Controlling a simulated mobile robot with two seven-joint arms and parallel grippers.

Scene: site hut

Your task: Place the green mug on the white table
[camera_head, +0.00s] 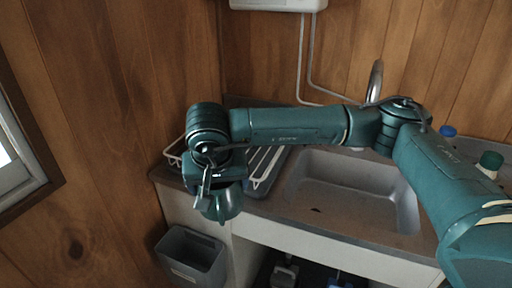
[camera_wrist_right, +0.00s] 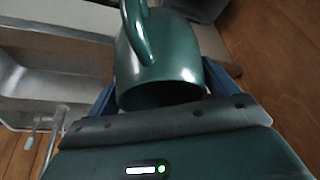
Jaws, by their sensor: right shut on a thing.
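The green mug (camera_head: 224,204) hangs below my right gripper (camera_head: 213,191) in the head view, in front of the counter's left end. In the right wrist view the mug (camera_wrist_right: 172,60) fills the space between the fingers of the gripper (camera_wrist_right: 165,88), with its handle toward the top left. The right gripper is shut on the mug. The fingers are partly hidden behind the mug and the wrist housing. No white table can be made out in either view. My left gripper is not in view.
A counter with a grey sink (camera_head: 345,185) stands behind the arm. A dish rack (camera_head: 265,165) is left of the basin, partly covered by my arm. A grey bin (camera_head: 190,258) is below left. Bottles (camera_head: 490,161) stand at the right. A wooden wall closes the left side.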

